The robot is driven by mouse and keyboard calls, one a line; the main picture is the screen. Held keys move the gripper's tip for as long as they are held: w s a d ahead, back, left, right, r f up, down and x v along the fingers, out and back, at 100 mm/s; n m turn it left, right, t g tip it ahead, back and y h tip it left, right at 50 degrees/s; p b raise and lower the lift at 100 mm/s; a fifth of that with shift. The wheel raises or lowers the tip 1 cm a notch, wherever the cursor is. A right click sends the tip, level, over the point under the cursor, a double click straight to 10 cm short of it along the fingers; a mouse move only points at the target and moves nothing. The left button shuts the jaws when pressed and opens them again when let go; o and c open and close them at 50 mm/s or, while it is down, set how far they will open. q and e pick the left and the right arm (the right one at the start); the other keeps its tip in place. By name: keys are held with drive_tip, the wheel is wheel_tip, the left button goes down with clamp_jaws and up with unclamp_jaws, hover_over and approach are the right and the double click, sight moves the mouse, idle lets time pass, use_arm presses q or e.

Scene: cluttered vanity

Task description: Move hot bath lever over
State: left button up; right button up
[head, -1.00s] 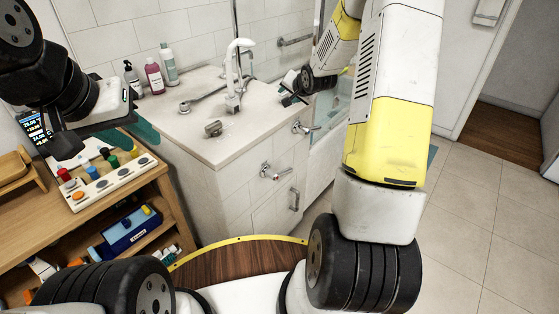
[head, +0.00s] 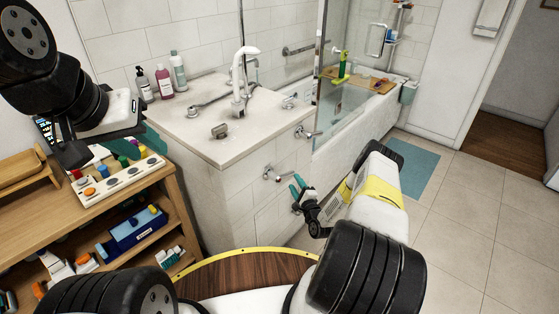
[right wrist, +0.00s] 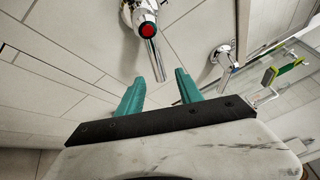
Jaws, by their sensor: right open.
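The hot bath lever is a chrome tap with a red dot (right wrist: 147,30), at the top of the right wrist view. Its bar slants down to the right, its end showing between my fingertips; I cannot tell the depth gap. In the head view this lever (head: 272,175) is on the white tiled front below the basin counter. My right gripper (head: 296,187) is open and empty, just right of and below the lever there. Its teal fingers (right wrist: 158,80) are apart. My left gripper (head: 125,145) is above the wooden shelf, partly hidden; its jaw opening is unclear.
A second chrome lever (head: 307,132) sits farther right; it also shows in the right wrist view (right wrist: 224,55). The counter (head: 180,125) holds bottles and a tall white faucet (head: 239,75). A bathtub with a glass screen (head: 333,80) stands behind.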

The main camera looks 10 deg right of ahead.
sight(289, 174)
drive_tip(key=w, duration=0.5)
drive_tip(key=w+a, duration=0.1)
drive_tip(key=w, duration=0.1)
drive_tip(key=shift+w+f, duration=0.2)
drive_tip(key=shift+a, duration=0.1)
clamp_jaws()
idle(1.2)
